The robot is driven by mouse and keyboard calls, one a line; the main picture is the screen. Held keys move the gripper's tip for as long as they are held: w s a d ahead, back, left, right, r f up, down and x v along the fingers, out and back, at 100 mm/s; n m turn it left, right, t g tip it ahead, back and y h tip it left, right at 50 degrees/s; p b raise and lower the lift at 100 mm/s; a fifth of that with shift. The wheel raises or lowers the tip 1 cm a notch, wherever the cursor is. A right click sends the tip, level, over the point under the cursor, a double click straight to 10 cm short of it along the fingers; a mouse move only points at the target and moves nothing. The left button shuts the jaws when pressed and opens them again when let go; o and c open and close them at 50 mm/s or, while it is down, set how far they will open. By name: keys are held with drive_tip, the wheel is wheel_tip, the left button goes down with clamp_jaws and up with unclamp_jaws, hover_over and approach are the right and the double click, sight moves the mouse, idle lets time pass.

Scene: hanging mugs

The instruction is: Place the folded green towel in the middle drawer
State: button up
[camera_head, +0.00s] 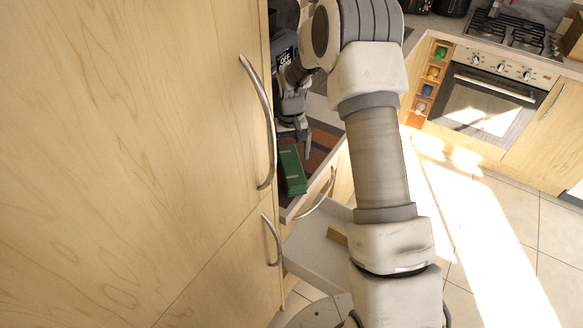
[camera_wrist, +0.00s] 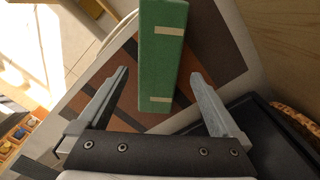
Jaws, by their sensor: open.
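A tall wooden cabinet door (camera_head: 150,130) with curved metal handles stands close on the left. An oven (camera_head: 487,105) with a hob stands at the back right. The tiled floor (camera_head: 500,220) is clear on the right.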

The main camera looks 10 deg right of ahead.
sight(292, 163)
drive_tip(key=shift+d+f+p, duration=0.1)
drive_tip(key=shift+f+p, duration=0.4)
drive_tip(key=shift+f, duration=1.85)
drive_tip(key=c, duration=1.5)
drive_tip(key=shift+r, duration=0.15)
